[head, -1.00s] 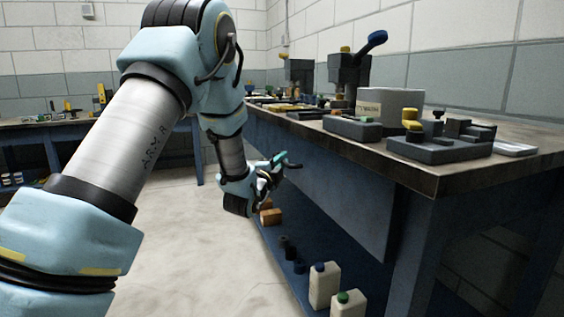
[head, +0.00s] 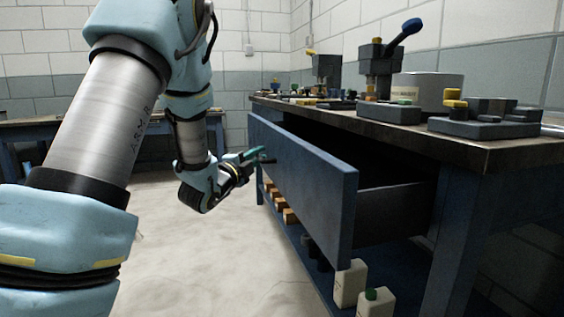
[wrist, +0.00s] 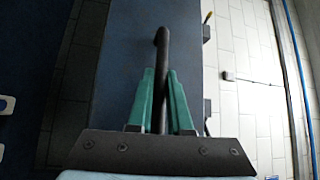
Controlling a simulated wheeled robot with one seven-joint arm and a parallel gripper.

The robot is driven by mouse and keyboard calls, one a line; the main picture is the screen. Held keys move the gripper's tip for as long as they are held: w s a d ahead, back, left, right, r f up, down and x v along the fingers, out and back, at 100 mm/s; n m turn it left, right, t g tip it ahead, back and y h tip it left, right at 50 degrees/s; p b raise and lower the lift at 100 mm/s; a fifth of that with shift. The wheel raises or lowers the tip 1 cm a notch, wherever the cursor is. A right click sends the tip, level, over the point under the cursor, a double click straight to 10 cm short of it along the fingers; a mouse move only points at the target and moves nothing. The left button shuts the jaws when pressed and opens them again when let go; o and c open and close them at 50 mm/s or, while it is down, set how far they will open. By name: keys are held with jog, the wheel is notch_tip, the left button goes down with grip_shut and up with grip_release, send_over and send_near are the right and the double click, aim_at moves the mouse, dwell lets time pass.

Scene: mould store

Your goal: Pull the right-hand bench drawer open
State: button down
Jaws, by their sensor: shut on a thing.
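The right-hand bench drawer (head: 306,180) has a blue front and stands well out from the bench, with its dark side wall (head: 392,212) and open top showing. My gripper (head: 260,154) is at the drawer front in the head view. In the wrist view its green fingers (wrist: 161,100) are closed on both sides of a dark bar handle (wrist: 162,48), with the blue drawer front behind. The inside of the drawer is dark, and I cannot tell what it holds.
The bench top (head: 480,152) carries a grey cylinder (head: 428,92), clamps and fixture blocks. White bottles (head: 350,283) and orange blocks (head: 290,215) sit on the low shelf under the drawer. The pale floor (head: 220,260) left of the bench is clear.

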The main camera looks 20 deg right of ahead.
jog(key=w+a+b, duration=0.1)
jog(key=a, duration=0.6)
jog(key=shift+a+b, duration=0.4)
jog(key=c, duration=0.8)
grip_release()
jog(key=shift+c, duration=0.2)
jog(key=v, duration=1)
jog(key=shift+s+a, duration=0.2)
jog(key=shift+a, duration=0.15)
